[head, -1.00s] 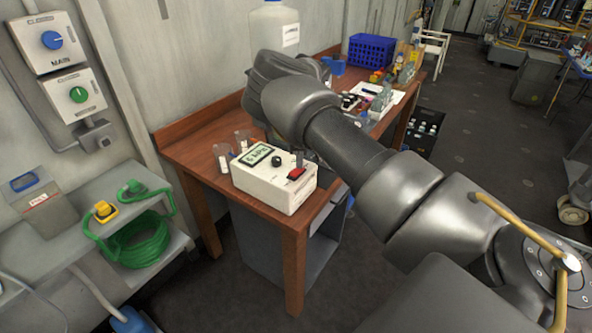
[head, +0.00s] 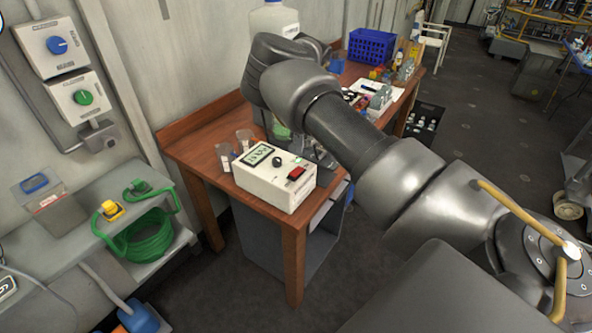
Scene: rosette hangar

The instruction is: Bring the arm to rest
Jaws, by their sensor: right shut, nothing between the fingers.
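My right arm comes in from the right and reaches over the wooden bench (head: 190,150). My right gripper (head: 323,158) is partly hidden behind my own arm links. What shows of it is just right of the white instrument box (head: 262,186), above the bench; it is shut and empty. It looks apart from the box's red switch (head: 296,172), though the gap is hard to judge. The box has a display (head: 258,155) and a black knob (head: 277,161). My left gripper is not in view.
Two clear beakers (head: 224,156) stand beside the box. A large white jug (head: 272,18) and a blue basket (head: 371,46) stand farther back. A grey shelf with a green hose coil (head: 150,238) is at left.

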